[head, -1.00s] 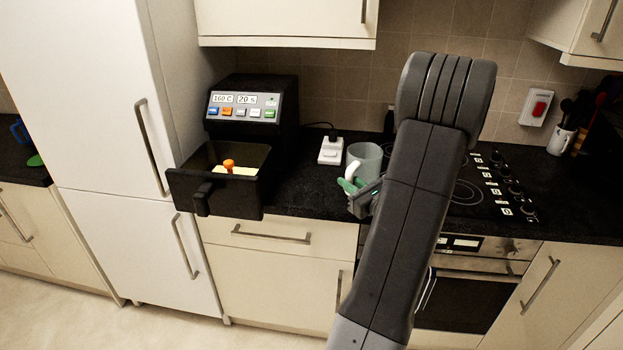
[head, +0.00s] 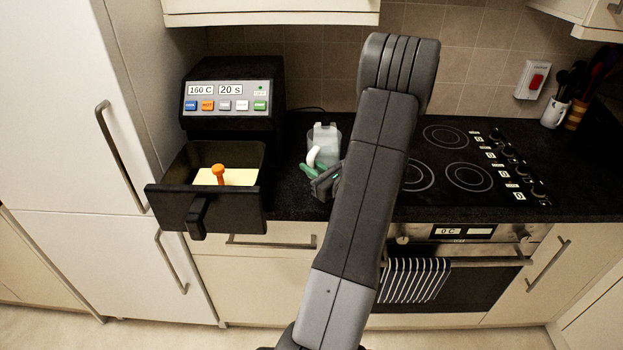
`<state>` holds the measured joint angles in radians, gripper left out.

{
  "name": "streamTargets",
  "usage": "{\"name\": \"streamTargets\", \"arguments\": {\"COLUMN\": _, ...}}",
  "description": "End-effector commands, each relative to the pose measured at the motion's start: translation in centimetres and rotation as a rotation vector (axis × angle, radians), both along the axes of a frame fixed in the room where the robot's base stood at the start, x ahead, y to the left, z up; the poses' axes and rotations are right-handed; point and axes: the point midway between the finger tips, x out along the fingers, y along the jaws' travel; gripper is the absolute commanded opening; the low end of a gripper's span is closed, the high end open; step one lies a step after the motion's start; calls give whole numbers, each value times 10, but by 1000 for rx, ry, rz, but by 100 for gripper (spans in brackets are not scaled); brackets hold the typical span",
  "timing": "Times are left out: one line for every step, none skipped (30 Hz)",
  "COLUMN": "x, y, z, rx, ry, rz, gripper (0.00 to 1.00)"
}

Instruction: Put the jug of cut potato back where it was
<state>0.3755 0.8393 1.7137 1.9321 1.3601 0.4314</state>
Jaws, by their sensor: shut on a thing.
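The jug (head: 337,147) is translucent pale grey with a white handle (head: 312,157), upright at the back of the black worktop, beside the air fryer. My gripper (head: 318,176), with green finger pads, is shut on its handle side. My arm covers part of the gripper. I cannot tell whether the jug's base touches the worktop. I can make out no cut potato in it. The black air fryer (head: 232,97) stands to the left. Its drawer (head: 168,203) is pulled out and holds something flat and pale yellow (head: 243,177) with an orange knob (head: 218,172).
The black hob (head: 465,175) lies to the right, above an oven with a striped towel (head: 415,280). A utensil pot (head: 554,112) stands far right. Wall cupboards (head: 270,12) hang above.

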Motion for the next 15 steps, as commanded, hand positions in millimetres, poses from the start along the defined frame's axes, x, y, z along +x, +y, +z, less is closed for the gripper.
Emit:
{"name": "streamTargets", "arguments": {"x": 0, "y": 0, "z": -2, "rx": 0, "ry": 0, "rz": 0, "gripper": 0}}
{"name": "streamTargets", "arguments": {"x": 0, "y": 0, "z": -3, "rx": 0, "ry": 0, "rz": 0, "gripper": 0}}
{"name": "streamTargets", "arguments": {"x": 0, "y": 0, "z": -5, "rx": 1, "ry": 1, "rz": 0, "gripper": 0}}
{"name": "streamTargets", "arguments": {"x": 0, "y": 0, "z": -7, "rx": 1, "ry": 1, "rz": 0, "gripper": 0}}
{"name": "streamTargets", "arguments": {"x": 0, "y": 0, "z": -10, "rx": 1, "ry": 1, "rz": 0, "gripper": 0}}
{"name": "streamTargets", "arguments": {"x": 0, "y": 0, "z": -15, "rx": 1, "ry": 2, "rz": 0, "gripper": 0}}
{"name": "streamTargets", "arguments": {"x": 0, "y": 0, "z": -19, "rx": 1, "ry": 4, "rz": 0, "gripper": 0}}
{"name": "streamTargets", "arguments": {"x": 0, "y": 0, "z": -22, "rx": 1, "ry": 4, "rz": 0, "gripper": 0}}
{"name": "streamTargets", "arguments": {"x": 0, "y": 0, "z": -28, "rx": 1, "ry": 3, "rz": 0, "gripper": 0}}
{"name": "streamTargets", "arguments": {"x": 0, "y": 0, "z": -31, "rx": 1, "ry": 2, "rz": 0, "gripper": 0}}
{"name": "streamTargets", "arguments": {"x": 0, "y": 0, "z": -34, "rx": 1, "ry": 3, "rz": 1, "gripper": 0}}
{"name": "streamTargets", "arguments": {"x": 0, "y": 0, "z": -38, "rx": 1, "ry": 1, "rz": 1, "gripper": 0}}
{"name": "streamTargets", "arguments": {"x": 0, "y": 0, "z": -40, "rx": 1, "ry": 1, "rz": 0, "gripper": 0}}
{"name": "streamTargets", "arguments": {"x": 0, "y": 0, "z": -42, "rx": 1, "ry": 1, "rz": 0, "gripper": 0}}
{"name": "streamTargets", "arguments": {"x": 0, "y": 0, "z": -44, "rx": 1, "ry": 1, "rz": 0, "gripper": 0}}
